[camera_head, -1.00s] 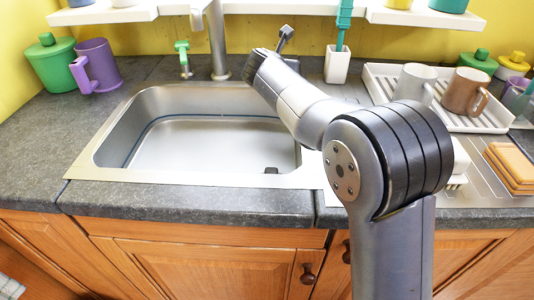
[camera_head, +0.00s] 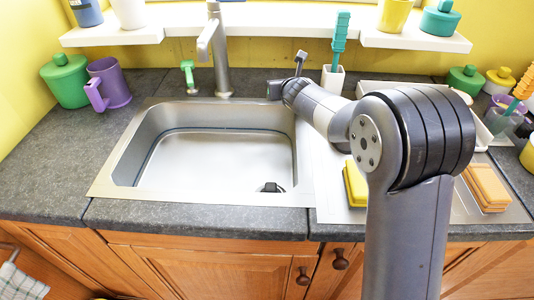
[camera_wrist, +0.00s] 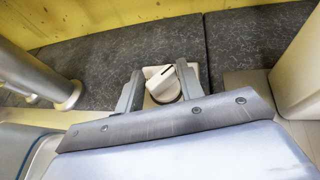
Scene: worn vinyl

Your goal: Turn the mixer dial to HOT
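The mixer dial (camera_wrist: 163,86) is a round off-white knob on a pale base plate, seen in the wrist view. A dark pointer mark on it points to the upper right. No HOT lettering is readable. My gripper (camera_wrist: 160,88) is open, with one grey finger on each side of the dial. The right finger looks very close to the knob; I cannot tell whether it touches. In the head view my gripper (camera_head: 274,89) is low at the back right corner of the sink, and the dial is hidden there.
The metal faucet (camera_head: 221,60) stands left of my gripper, behind the sink (camera_head: 125,160). A white holder (camera_head: 332,79) with a teal brush stands close on the right. A shelf (camera_head: 270,20) runs above. Yellow sponges (camera_head: 356,184) lie right of the sink.

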